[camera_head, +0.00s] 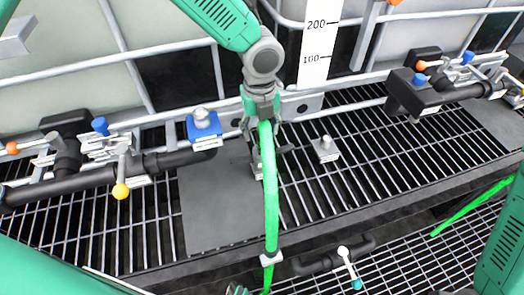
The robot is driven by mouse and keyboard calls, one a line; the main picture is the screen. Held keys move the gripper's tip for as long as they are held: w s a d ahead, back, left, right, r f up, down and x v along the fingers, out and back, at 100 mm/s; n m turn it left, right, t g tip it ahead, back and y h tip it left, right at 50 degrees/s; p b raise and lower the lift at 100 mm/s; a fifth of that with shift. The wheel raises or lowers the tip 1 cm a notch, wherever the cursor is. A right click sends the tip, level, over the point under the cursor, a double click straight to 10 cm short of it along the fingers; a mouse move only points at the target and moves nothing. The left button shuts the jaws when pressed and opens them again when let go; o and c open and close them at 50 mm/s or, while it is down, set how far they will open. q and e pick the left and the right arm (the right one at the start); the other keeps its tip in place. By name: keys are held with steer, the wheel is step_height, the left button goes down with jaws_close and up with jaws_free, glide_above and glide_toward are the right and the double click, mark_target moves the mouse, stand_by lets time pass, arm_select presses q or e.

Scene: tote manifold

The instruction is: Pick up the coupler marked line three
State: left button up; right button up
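My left gripper (264,148) points down over the dark plate in the middle of the head view. Its dark fingers sit around the upper end of a green hose (271,205), which partly hides them. I cannot tell whether they are closed on anything. A small grey coupler (257,170) shows just under the fingers, partly hidden. Another grey coupler (325,150) stands on the grating right of the gripper. A blue block with a grey knob (203,127) sits at the left pipe's end. No line-three marking is readable.
Black pipes with valves lie left (93,180) and right (440,95). A yellow-tipped lever (121,190) juts out at left. Caged totes (70,55) stand behind. Below is another valve (345,256). The grating right of the gripper (370,160) is mostly free.

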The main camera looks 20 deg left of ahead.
arm_select(q)
steer(key=f, duration=0.3)
steer(key=shift+s+a, duration=0.15)
steer(key=shift+s, duration=0.05)
steer(key=shift+w+d+f, duration=0.1)
steer(key=shift+d+f, duration=0.1)
steer(key=shift+f, duration=0.15)
steer(key=shift+d, duration=0.5)
steer(key=shift+d+r, duration=0.15)
steer(key=shift+d, duration=0.05)
steer(key=c, duration=1.1)
steer(key=shift+a, duration=0.1)
jaws_close()
steer(key=shift+a, duration=0.55)
steer(key=r, duration=0.9)
steer(key=shift+d+r, duration=0.15)
steer(key=shift+d, duration=0.2)
steer(key=shift+a+r, duration=0.2)
steer(key=shift+r, duration=0.1)
